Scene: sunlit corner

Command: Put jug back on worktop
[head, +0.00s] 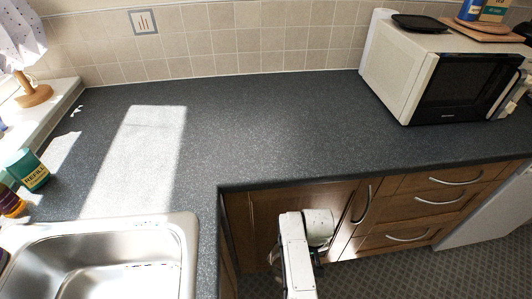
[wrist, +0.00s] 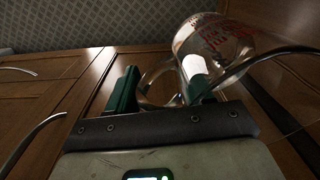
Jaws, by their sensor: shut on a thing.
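A clear glass jug (wrist: 222,42) with red markings shows at the upper right of the wrist view. Its handle lies between the green fingers of my gripper (wrist: 160,88), which is shut on it. The jug looks tilted in this view. In the head view, my arm hides the gripper, and I cannot make out the jug there. My arm is in front of the brown cupboard doors, on the near side of the worktop's front edge. The dark grey speckled worktop (head: 270,120) runs along the tiled wall, and its middle is bare.
A microwave (head: 440,80) stands at the right of the worktop. A steel sink (head: 110,255) is at the lower left, with a green-labelled container (head: 28,170) beside it. Wooden cupboard fronts (head: 280,220) and drawers with curved metal handles are below the worktop edge.

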